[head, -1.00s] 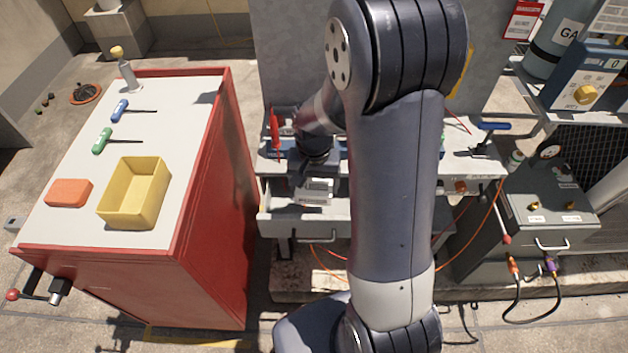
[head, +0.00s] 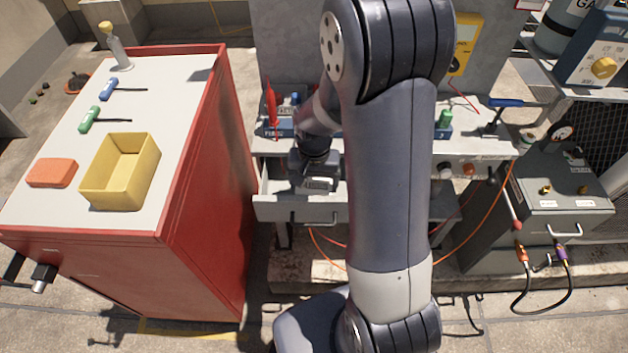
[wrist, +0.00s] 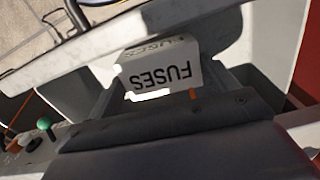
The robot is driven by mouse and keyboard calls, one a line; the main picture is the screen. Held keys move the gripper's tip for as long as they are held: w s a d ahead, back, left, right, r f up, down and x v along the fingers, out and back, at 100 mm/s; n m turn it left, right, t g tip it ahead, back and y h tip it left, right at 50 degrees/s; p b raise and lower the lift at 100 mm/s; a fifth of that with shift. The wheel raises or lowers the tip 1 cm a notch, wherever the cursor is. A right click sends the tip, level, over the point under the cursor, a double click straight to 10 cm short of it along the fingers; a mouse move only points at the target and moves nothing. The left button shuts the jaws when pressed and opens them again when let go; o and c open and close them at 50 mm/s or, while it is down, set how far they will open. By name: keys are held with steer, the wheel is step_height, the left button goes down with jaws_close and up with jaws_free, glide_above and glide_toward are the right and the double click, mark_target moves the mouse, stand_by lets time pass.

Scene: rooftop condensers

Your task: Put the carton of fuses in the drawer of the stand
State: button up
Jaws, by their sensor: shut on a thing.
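The carton of fuses (wrist: 160,72) is a white box with "FUSES" in black letters, upside down in the wrist view. My gripper (head: 317,188) is shut on it; the jaws themselves are mostly dark and partly hidden. In the head view the gripper is over the open drawer (head: 285,208) of the stand (head: 478,142), at the drawer's inner part. The carton is mostly hidden there by my gripper. I cannot tell whether the carton touches the drawer floor.
A blue bin with tools stands on the stand behind my gripper. A grey pump unit (head: 560,200) with hoses is at right.

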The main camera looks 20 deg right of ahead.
mark_target(314, 186)
steer(key=o, duration=0.9)
step_height(314, 186, up, 11)
steer(key=shift+f+p, duration=0.1)
steer(key=shift+p, duration=0.55)
steer(key=shift+f, duration=0.1)
step_height(314, 186, down, 10)
steer(key=shift+f+b, duration=0.1)
steer(key=shift+b, duration=0.6)
steer(key=shift+r+p, duration=0.25)
steer(key=shift+p, duration=0.2)
steer(key=shift+r+p, duration=1.5)
steer(key=shift+r, duration=0.45)
steer(key=shift+f, duration=0.1)
